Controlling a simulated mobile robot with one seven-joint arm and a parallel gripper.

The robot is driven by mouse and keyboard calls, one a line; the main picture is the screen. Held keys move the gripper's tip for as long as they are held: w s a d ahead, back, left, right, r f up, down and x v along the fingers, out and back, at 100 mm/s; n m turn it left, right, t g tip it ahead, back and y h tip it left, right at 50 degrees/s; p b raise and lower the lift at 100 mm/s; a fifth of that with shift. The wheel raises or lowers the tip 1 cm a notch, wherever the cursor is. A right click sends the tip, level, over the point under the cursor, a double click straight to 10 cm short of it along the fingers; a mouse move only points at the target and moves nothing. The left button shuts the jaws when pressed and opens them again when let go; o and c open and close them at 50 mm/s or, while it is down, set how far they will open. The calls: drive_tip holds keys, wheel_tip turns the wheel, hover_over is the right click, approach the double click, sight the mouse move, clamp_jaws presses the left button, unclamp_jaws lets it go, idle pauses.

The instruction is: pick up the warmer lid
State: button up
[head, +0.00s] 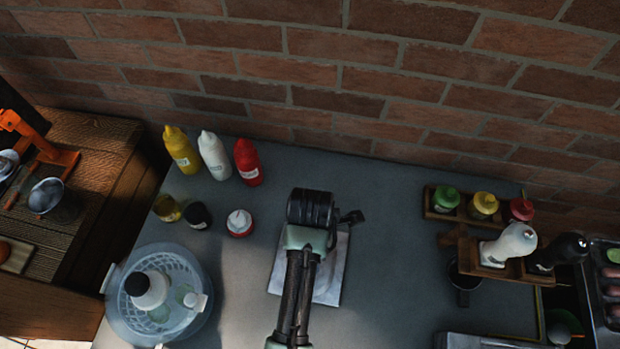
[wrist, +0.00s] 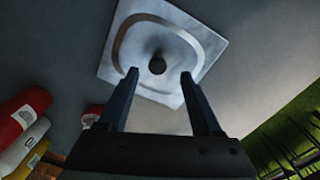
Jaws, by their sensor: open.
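The warmer lid (wrist: 185,48) is a square, pale metal plate with a raised ring and a small dark knob (wrist: 157,66) at its middle. It lies on the grey table in the wrist view. In the head view the lid (head: 331,268) is partly hidden under my arm. My gripper (wrist: 158,74) is open above the lid, with the knob showing between its two fingertips. Nothing is held. I cannot tell the exact height of the fingertips above the knob.
Yellow, white and red squeeze bottles (head: 214,156) stand at the back left. A clear round basket (head: 197,270) sits front left. Wooden racks with shakers and bottles (head: 447,240) stand at the right. The grey table (head: 385,215) is bare around the lid. A brick wall (head: 330,85) rises behind.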

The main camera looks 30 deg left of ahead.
drive_tip(key=shift+w+a+f, duration=0.1)
drive_tip(key=shift+a+f, duration=0.05)
drive_tip(key=shift+f, duration=1.6)
drive_tip(key=shift+c, duration=0.3)
clamp_jaws()
